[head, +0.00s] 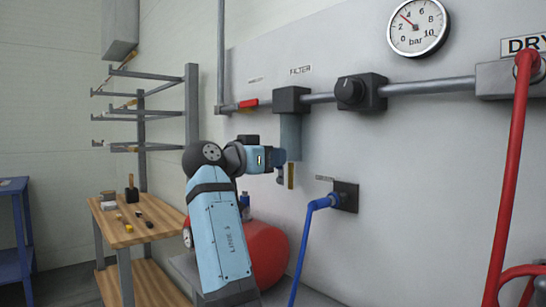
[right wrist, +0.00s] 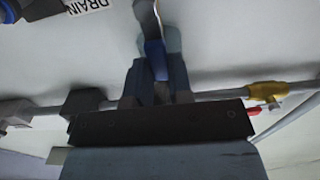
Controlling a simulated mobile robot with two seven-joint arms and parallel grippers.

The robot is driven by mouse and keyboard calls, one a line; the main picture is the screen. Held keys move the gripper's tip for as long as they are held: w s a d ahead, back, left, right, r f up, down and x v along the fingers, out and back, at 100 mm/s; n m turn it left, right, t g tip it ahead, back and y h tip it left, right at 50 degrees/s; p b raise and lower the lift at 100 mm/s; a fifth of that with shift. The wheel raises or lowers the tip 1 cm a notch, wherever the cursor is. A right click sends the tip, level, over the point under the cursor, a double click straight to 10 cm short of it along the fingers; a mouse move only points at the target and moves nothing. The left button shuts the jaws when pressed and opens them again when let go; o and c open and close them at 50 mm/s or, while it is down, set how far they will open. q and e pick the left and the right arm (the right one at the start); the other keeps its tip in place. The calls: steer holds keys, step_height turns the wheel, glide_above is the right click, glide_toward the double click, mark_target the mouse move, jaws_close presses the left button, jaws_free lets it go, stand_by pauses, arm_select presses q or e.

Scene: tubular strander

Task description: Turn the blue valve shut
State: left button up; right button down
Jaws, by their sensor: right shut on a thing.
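My right gripper (head: 281,168) is in front of the wall, just below the filter block (head: 291,99) and beside the filter's bowl (head: 291,135). In the right wrist view, the gripper (right wrist: 156,80) is shut on the blue valve's handle (right wrist: 155,55), which stands between the two fingers. A grey metal part (right wrist: 145,15) runs on from the handle. In the head view the handle is hidden by the gripper, and a brass-coloured piece (head: 291,176) shows just past the fingers. My left gripper is not in view.
A pipe along the wall carries a red-handled valve (head: 248,103) and a black knob (head: 350,92). A round gauge (head: 418,27) is above. A blue hose (head: 303,245) hangs from a wall plate (head: 347,196). A red tank (head: 268,250) and wooden bench (head: 118,236) stand lower left.

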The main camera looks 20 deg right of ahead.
arm_select(q)
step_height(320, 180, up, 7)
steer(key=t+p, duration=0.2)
steer(key=p, duration=0.3)
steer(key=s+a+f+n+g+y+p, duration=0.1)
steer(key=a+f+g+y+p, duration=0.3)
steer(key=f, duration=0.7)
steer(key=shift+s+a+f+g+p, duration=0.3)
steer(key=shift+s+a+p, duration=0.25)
steer(key=shift+p, duration=0.35)
arm_select(e)
steer(key=shift+w+a+f+n, duration=0.15)
steer(key=shift+w+n, duration=0.35)
steer(key=shift+n, duration=0.65)
steer(key=shift+w+a+f+n, duration=0.2)
steer(key=shift+w+n, duration=0.25)
steer(key=shift+n, duration=0.75)
steer(key=shift+w+a+f+n, duration=0.15)
steer(key=shift+w+n, duration=0.35)
steer(key=shift+n, duration=0.65)
steer(key=c, duration=1)
jaws_free()
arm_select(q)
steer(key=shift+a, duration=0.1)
